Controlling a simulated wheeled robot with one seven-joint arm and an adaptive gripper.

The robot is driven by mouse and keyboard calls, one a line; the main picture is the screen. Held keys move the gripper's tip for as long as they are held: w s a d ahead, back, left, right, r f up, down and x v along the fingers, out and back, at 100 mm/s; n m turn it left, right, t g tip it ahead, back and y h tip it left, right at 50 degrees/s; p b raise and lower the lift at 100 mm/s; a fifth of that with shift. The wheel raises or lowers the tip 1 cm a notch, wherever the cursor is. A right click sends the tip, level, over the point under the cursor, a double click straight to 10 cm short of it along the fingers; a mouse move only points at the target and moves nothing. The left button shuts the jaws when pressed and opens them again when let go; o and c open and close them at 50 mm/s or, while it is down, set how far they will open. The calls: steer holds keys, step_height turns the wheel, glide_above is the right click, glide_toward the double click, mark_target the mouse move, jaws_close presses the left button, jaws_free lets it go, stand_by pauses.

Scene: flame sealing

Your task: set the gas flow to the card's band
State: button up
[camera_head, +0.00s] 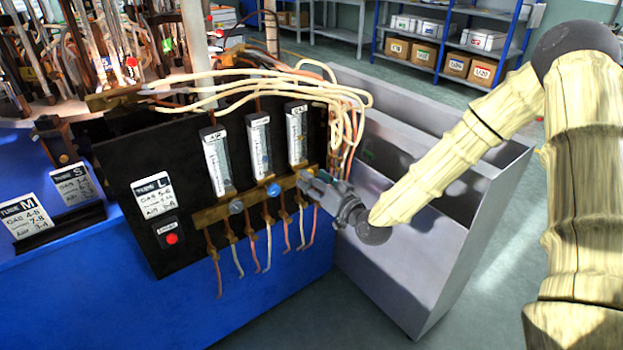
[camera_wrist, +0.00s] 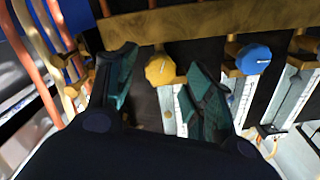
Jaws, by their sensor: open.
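The black panel (camera_head: 120,165) carries three upright flow tubes: a left one marked AIR (camera_head: 217,160), a middle one (camera_head: 259,145) and a right one (camera_head: 296,130) whose label seems to read GAS. The card (camera_head: 153,196) on the panel reads TUBE L, GAS 5-6; its air line is hard to read. My gripper (camera_head: 312,184) is open in front of the right tube's valve, hiding it in the head view. In the wrist view my gripper (camera_wrist: 158,64) has its fingers either side of a yellow knob (camera_wrist: 160,69), with gaps showing. The float levels are too small to read.
A blue knob (camera_head: 273,190) and a grey knob (camera_head: 236,207) sit left of my gripper on the brass rail (camera_head: 215,213). Hoses hang below. A red button (camera_head: 171,239) is under the card. Cards M (camera_head: 35,215) and S (camera_head: 75,185) stand left. A grey bin (camera_head: 400,255) stands right.

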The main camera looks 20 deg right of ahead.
steer(key=v, duration=1)
steer(key=shift+s, duration=0.15)
steer(key=shift+d, duration=0.1)
steer(key=s+a+f+g+h, duration=0.1)
steer(key=s+a+f+g, duration=0.2)
steer(key=f, duration=0.4)
steer(key=s+f+g+h, duration=0.1)
steer(key=s+f+g, duration=0.2)
steer(key=s+f, duration=0.35)
steer(key=s+a+f+g, duration=0.2)
steer(key=s+f, duration=0.1)
steer(key=f, duration=0.6)
steer(key=s+f+g+h, duration=0.2)
steer(key=s+f+g, duration=0.4)
steer(key=s, duration=0.6)
steer(key=s+f+g+h, duration=0.25)
steer(key=s+f, duration=0.55)
steer(key=s, duration=0.5)
step_height(320, 180, up, 18)
steer(key=p, duration=1.7)
steer(key=shift+w+d+n, duration=0.3)
steer(key=shift+d, duration=0.1)
steer(key=shift+f+g, duration=0.1)
steer(key=shift+g, duration=0.15)
